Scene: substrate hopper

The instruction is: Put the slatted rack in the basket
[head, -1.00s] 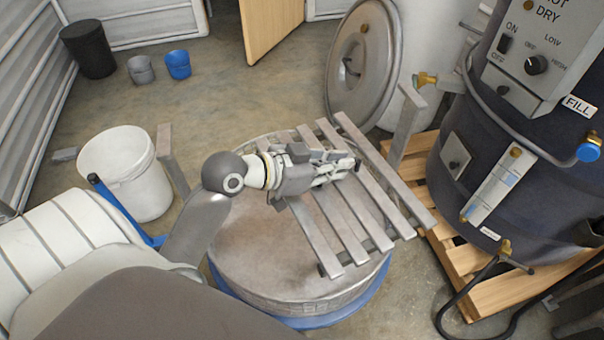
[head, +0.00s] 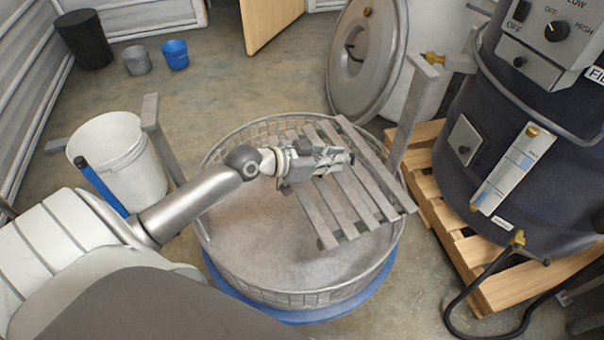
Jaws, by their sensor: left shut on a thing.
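The slatted rack (head: 349,208) is a grey frame of several parallel slats. It is tilted, over the right half of the basket. The basket (head: 290,297) is a large round wire-mesh container with a wide, flat grey floor, standing on a blue base. My left gripper (head: 338,158) is shut on the slatted rack near its upper left part, and the fingertips are partly hidden against the slats. I cannot tell whether the rack touches the basket floor. My right gripper is not in view.
A white bucket (head: 131,170) stands left of the basket. A dark drum (head: 455,150) on a wooden pallet (head: 437,215) stands close on the right. Grey posts (head: 412,115) rise beside the basket. A round lid (head: 362,75) leans behind it. Open floor lies at the back left.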

